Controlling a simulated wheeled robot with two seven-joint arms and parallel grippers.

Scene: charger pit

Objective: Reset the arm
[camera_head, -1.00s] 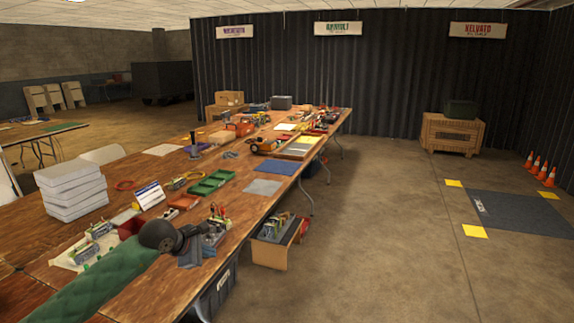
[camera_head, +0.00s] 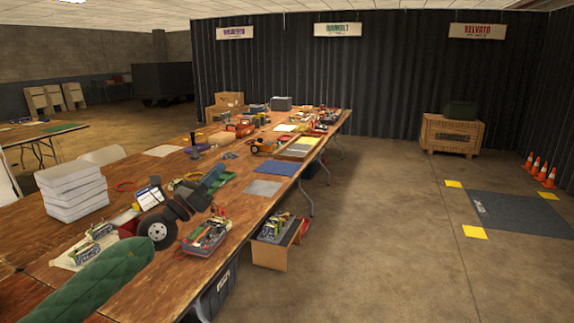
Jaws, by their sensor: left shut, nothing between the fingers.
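My left arm comes in from the lower left in a green quilted sleeve (camera_head: 100,280), with a black wrist joint (camera_head: 158,230) at its end. My left gripper (camera_head: 215,178) is above the long wooden table, pointing away and a little to the right. Its fingers are shut with nothing between them. It hides part of the green tray and the small items around it. My right arm and right gripper are out of view.
The long table (camera_head: 140,280) carries a circuit board with tools (camera_head: 206,236), a blue mat (camera_head: 277,169), a grey mat (camera_head: 262,187) and a stack of white boxes (camera_head: 72,190). Open floor lies to the right, with a dark floor mat (camera_head: 520,212) and orange cones (camera_head: 535,165).

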